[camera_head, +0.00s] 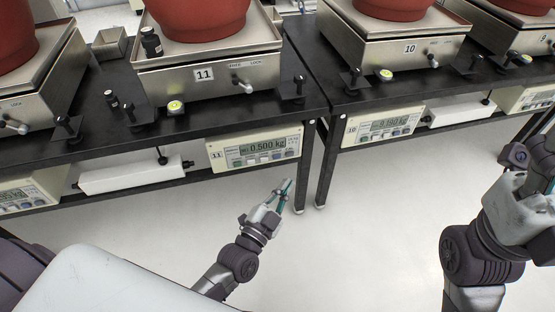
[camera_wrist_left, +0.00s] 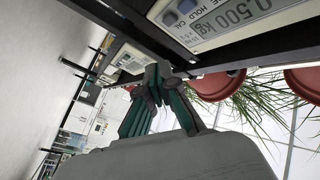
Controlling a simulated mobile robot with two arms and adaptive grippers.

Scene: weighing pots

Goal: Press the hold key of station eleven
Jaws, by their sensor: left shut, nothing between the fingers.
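Station eleven's cream indicator box (camera_head: 216,150) hangs under the table's front edge. Its display (camera_head: 266,146) reads 0.500 kg, with a row of small keys under it. In the left wrist view the display (camera_wrist_left: 228,15) is large at the top, and HOLD and CAL labels show beside blue-grey keys (camera_wrist_left: 170,18). My left gripper (camera_head: 287,184) is shut and empty, in front of and a little below the box's right end. Its green-sided fingers (camera_wrist_left: 160,72) lie below the keys in the wrist picture, apart from them. My right arm shows at the right, but its fingers do not.
Station eleven's scale (camera_head: 210,75) carries a red pot (camera_head: 200,15) above. A black table leg (camera_head: 305,165) stands close to the right of my left gripper. Station ten's indicator (camera_head: 382,127) is further right. The floor in front is clear.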

